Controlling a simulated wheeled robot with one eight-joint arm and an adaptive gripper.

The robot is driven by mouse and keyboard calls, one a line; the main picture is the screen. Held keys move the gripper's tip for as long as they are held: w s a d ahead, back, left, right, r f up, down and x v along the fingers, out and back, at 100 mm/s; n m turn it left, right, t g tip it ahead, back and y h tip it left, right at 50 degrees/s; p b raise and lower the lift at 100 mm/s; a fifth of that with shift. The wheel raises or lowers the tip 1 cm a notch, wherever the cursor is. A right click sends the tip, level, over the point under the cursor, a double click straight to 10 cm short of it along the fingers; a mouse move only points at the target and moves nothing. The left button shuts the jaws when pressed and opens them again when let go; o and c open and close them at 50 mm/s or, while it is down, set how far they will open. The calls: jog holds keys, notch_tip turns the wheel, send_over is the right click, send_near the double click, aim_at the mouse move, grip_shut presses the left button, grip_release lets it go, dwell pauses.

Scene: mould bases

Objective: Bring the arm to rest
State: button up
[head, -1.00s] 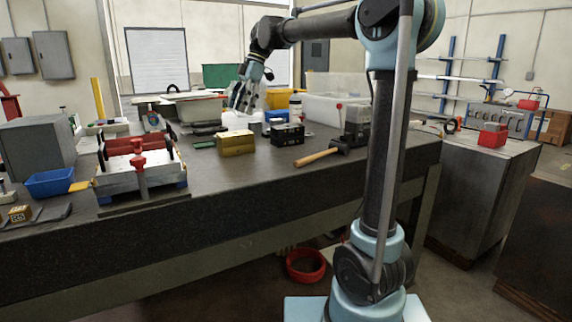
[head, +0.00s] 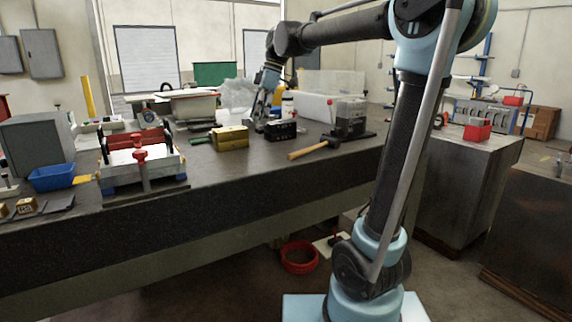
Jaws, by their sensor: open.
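My gripper (head: 261,112) is at the far part of the long dark workbench (head: 230,168), at the end of my raised, outstretched arm. It points down, with its fingers just behind the gap between a gold block (head: 230,138) and a black block (head: 281,130). It is open and appears empty. Its fingertips are small and partly hidden, so I cannot tell whether they touch the bench.
A hammer (head: 318,147) lies right of the black block. A clear-lidded box (head: 350,118) and pale bins stand behind it. A clamped mould base (head: 141,166), blue tray (head: 52,177) and grey box (head: 36,142) are on the left. The bench front middle is clear.

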jog(key=s+d+f+m+t+h, duration=0.1)
jog(key=s+d+f+m, duration=0.45)
jog(key=d, duration=0.25)
jog(key=s+d+f+m+t, duration=0.1)
jog(key=s+d+f+m, duration=0.35)
jog(key=d+f, duration=0.35)
jog(key=s+d+f+m+h, duration=0.1)
jog(key=s+d+f+m, duration=0.3)
jog(key=s+d+f, duration=0.2)
jog(key=s+d+f+m+t+h, duration=0.1)
jog(key=s+d+f+m, duration=0.4)
jog(key=f, duration=0.6)
jog(key=shift+s+d+m, duration=0.3)
jog(key=shift+s+d, duration=0.15)
jog(key=shift+s, duration=0.4)
jog(key=shift+w+f, duration=0.15)
jog(key=shift+w, duration=0.35)
